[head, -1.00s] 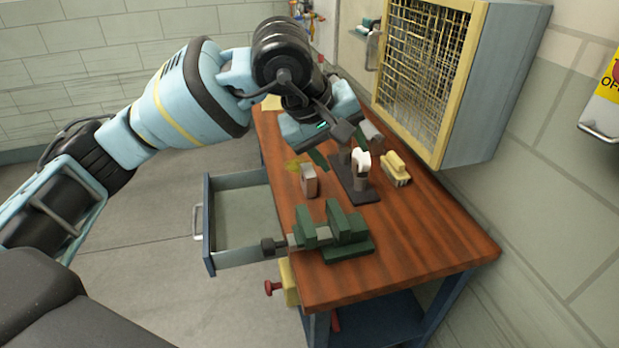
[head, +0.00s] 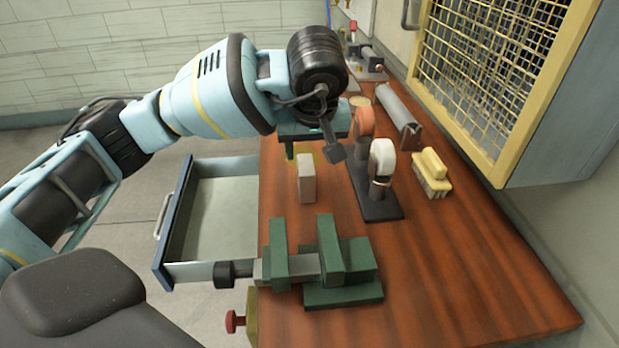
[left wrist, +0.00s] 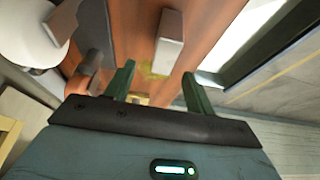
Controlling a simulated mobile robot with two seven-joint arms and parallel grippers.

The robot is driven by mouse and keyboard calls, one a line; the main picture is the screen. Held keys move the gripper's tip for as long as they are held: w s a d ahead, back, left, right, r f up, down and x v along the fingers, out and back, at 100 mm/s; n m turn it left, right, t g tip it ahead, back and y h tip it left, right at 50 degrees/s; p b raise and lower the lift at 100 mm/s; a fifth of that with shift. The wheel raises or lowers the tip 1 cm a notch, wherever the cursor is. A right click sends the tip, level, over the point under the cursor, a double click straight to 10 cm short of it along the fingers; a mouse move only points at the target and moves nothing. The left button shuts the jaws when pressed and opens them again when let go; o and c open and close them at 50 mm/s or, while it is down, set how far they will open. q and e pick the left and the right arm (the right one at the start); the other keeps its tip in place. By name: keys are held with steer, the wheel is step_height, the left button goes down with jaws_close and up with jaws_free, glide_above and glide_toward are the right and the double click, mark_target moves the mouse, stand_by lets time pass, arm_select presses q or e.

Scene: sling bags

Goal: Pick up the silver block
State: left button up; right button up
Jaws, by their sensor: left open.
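The silver block (head: 306,178) stands upright on the wooden workbench, left of the tape stand and behind the green vise. In the left wrist view the block (left wrist: 170,42) shows ahead of the fingers, roughly between their lines and apart from them. My left gripper (head: 308,152) is above the bench, just behind the block in the head view. Its two green fingers (left wrist: 159,88) are spread with nothing between them. In the head view the arm's wrist partly hides the fingers. My right gripper is not in view.
The green vise (head: 343,290) sits at the front of the workbench (head: 460,275). A tape stand (head: 378,207) with white and orange rolls and a yellow brush (head: 432,172) are to the block's right. An open drawer (head: 215,215) juts out left. A yellow mesh cabinet (head: 490,80) hangs at right.

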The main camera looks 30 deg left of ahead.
mark_target(306, 164)
arm_select(q)
steer(key=shift+a+f, duration=0.1)
steer(key=shift+f, duration=0.25)
steer(key=shift+x, duration=0.85)
steer(key=shift+s+x, duration=0.15)
steer(key=shift+x, duration=1.2)
steer(key=shift+s+x, duration=0.15)
steer(key=shift+x, duration=1.2)
steer(key=shift+f, duration=0.1)
steer(key=c, duration=1.2)
